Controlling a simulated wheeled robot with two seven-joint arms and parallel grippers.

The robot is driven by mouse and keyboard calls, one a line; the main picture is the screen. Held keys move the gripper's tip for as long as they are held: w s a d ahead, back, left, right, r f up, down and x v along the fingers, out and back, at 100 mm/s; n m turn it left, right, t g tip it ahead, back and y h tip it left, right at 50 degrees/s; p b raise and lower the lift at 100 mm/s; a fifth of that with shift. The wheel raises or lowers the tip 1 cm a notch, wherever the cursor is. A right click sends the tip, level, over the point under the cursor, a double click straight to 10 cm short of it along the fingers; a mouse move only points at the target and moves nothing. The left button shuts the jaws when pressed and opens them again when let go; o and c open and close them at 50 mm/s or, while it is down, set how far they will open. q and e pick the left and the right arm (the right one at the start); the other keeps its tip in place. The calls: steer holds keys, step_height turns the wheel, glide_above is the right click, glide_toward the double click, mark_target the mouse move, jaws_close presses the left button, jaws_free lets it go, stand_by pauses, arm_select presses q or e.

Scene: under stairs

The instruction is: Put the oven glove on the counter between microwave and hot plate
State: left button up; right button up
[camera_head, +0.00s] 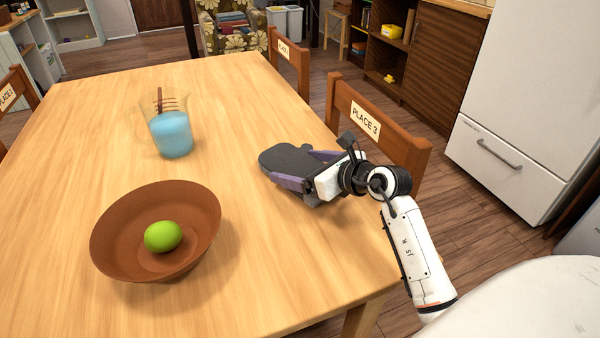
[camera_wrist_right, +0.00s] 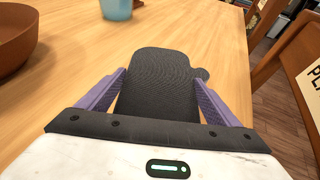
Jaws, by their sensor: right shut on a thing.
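The oven glove (camera_head: 287,158) is dark grey and mitten-shaped, over the wooden table near its right edge. In the right wrist view the glove (camera_wrist_right: 162,85) lies between the two purple fingers, its rounded end pointing away from me. My right gripper (camera_head: 306,170) is shut on the glove. I cannot tell whether the glove still touches the table. Part of the glove is hidden by the gripper. My left gripper is not in view. No microwave, hot plate or counter between them can be made out.
On the table (camera_head: 100,115) stand a brown bowl (camera_head: 115,225) with a green fruit (camera_head: 163,237) and a clear jug of blue liquid (camera_head: 171,133). A chair marked PLACE 3 (camera_head: 365,121) is close behind my right gripper. A white fridge (camera_head: 530,95) stands at right.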

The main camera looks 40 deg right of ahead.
steer(key=shift+f, duration=0.45)
steer(key=shift+f, duration=0.1)
steer(key=o, duration=1.4)
